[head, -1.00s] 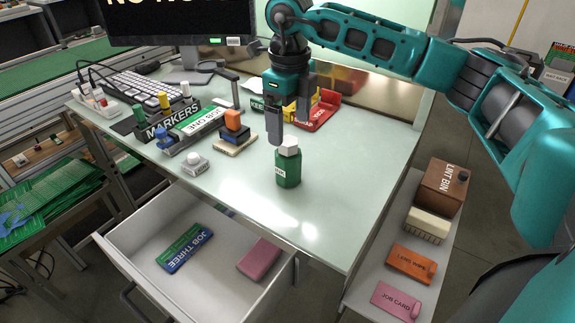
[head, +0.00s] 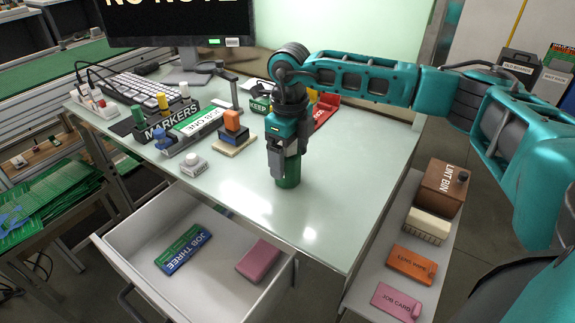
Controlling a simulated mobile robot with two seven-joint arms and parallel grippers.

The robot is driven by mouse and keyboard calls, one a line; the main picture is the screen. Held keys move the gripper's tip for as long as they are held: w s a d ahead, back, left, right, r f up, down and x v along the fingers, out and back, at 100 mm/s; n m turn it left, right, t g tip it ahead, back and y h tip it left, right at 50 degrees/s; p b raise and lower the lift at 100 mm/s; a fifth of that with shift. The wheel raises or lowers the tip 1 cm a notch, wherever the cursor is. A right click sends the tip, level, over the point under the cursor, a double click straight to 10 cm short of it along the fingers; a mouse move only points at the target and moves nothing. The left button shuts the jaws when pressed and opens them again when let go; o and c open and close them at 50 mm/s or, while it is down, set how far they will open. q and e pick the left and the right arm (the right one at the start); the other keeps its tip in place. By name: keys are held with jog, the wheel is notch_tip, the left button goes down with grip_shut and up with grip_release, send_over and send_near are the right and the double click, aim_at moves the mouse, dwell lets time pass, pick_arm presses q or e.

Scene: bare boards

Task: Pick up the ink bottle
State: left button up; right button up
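The ink bottle (head: 289,183) is green and stands upright on the pale desk top (head: 325,215) near its front edge. Its white cap and upper part are hidden behind my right gripper. My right gripper (head: 282,170) points down over the bottle, with its fingers at the bottle's upper part. One finger is in front of the bottle, and I cannot tell whether the fingers press on it. My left gripper is not in the head view.
An open drawer (head: 125,232) holds a JOB THREE card (head: 184,248) and a pink block (head: 258,260). Left of the bottle are an orange-topped stamp (head: 234,128), a small white jar (head: 195,165) and the marker rack (head: 172,124). A side shelf holds the LINT BIN (head: 442,187).

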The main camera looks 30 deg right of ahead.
jog(key=c, duration=1)
jog(key=shift+r, duration=0.15)
